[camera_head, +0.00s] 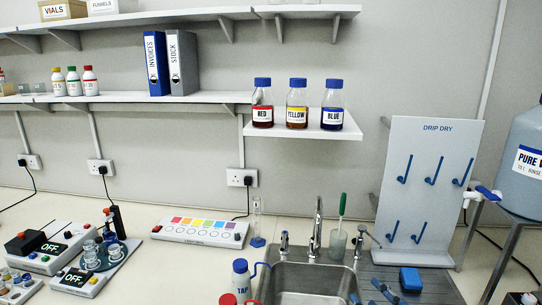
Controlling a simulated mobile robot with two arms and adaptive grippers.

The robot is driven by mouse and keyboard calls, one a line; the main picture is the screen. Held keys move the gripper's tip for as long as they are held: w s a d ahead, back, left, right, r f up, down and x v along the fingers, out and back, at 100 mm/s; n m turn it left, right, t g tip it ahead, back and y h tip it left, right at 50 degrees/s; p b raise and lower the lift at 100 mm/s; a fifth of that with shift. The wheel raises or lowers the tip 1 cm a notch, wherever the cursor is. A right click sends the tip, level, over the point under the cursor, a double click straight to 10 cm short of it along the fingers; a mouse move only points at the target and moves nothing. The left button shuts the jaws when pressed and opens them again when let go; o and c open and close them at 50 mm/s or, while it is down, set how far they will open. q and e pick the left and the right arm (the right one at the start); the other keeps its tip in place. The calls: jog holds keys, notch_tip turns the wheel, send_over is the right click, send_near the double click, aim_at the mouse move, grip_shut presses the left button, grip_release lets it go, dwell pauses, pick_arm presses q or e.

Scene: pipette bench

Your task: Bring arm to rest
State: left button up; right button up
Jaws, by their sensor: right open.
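My right gripper (376,292) shows only in part at the bottom edge of the head view, in front of the sink's right side and drainer. Its dark and blue finger parts are apart and I see nothing between them. The rest of it is cut off by the frame. My left gripper is not in view.
The steel sink (300,282) with its tap (318,225) lies close by. A blue sponge (411,279) is on the drainer, below the drip-dry board (425,150). Bottles, including a TAP wash bottle (241,281), stand left of the sink. A water tank (522,170) stands right.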

jog(key=s+a+f+g+h, duration=0.1)
jog(key=s+f+g+h, duration=0.35)
jog(key=s+f, duration=0.9)
jog(key=s+f+g, duration=0.7)
jog(key=s+f, duration=0.1)
jog(key=s, duration=0.5)
notch_tip(320, 180, down, 31)
jog(key=s+g+b, duration=0.2)
jog(key=b, duration=0.3)
pick_arm(q)
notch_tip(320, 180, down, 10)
jog(key=b, duration=0.5)
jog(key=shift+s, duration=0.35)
pick_arm(e)
jog(key=s+d+f+g, duration=0.1)
jog(key=s+d+f, duration=0.1)
jog(key=s+f, duration=1.5)
notch_tip(320, 180, down, 5)
jog(key=shift+s+d+r+y, duration=0.15)
jog(key=shift+s+d+y, duration=0.05)
jog(key=shift+s+y, duration=0.15)
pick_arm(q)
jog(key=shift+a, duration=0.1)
